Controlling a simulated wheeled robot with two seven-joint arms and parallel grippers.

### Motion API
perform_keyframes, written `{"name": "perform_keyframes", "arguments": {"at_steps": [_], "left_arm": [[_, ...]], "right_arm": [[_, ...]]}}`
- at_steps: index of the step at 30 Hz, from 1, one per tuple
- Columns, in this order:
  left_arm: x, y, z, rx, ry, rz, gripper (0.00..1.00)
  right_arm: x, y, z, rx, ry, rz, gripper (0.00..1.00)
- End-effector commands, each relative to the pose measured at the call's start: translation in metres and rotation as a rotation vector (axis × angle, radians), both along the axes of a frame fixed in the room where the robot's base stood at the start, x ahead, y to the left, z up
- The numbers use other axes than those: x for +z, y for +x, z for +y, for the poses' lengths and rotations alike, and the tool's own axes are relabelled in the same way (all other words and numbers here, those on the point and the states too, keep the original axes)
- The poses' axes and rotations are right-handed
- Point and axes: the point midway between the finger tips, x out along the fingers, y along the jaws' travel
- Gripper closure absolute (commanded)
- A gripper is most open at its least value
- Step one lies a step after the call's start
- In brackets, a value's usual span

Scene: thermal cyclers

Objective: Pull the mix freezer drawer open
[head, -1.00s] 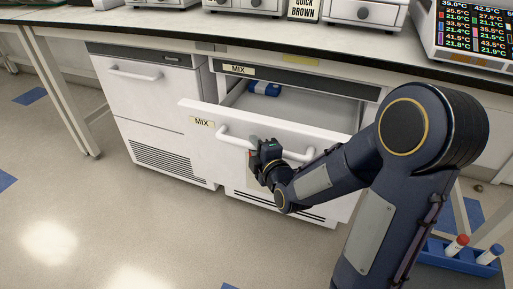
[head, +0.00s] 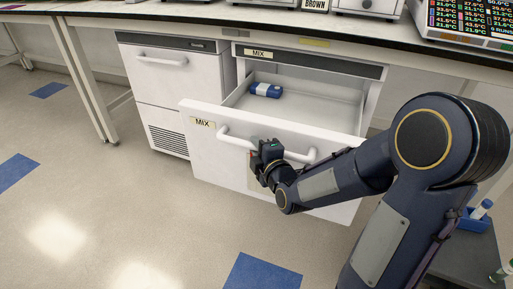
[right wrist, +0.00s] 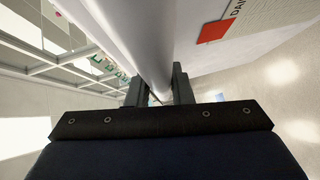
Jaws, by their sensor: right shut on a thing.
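The mix freezer drawer (head: 215,146) stands well out from its white cabinet under the bench, with a MIX label at its front left. A blue item with a white band (head: 265,90) lies inside near the back left. My right gripper (head: 262,148) is shut on the drawer's white bar handle (head: 236,142), near its middle. In the right wrist view the handle (right wrist: 155,70) runs between the two fingers (right wrist: 158,90). My left gripper is not in view.
A closed white freezer unit (head: 163,85) stands to the left. The bench top (head: 200,18) runs above, with instruments and a readout screen (head: 470,22). A blue rack with tubes (head: 474,220) is at the lower right. The floor in front is clear.

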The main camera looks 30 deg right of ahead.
Motion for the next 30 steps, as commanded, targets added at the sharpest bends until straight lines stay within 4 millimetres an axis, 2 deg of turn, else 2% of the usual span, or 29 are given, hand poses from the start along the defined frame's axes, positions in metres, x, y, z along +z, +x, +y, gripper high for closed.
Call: {"name": "perform_keyframes", "arguments": {"at_steps": [9,10,15,24,30], "left_arm": [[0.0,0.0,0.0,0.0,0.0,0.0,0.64],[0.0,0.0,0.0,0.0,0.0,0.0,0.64],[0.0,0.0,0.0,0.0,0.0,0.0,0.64],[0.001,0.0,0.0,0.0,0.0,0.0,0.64],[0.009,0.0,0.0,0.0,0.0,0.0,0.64]], "right_arm": [[-0.002,-0.001,0.0,0.001,-0.001,0.005,1.0],[-0.002,-0.001,0.0,0.001,-0.001,0.005,0.79],[-0.001,0.0,0.0,0.0,0.0,0.003,0.59],[0.001,-0.003,0.0,-0.001,0.0,0.001,0.59],[0.007,-0.031,0.001,-0.002,0.002,0.0,0.59]]}}
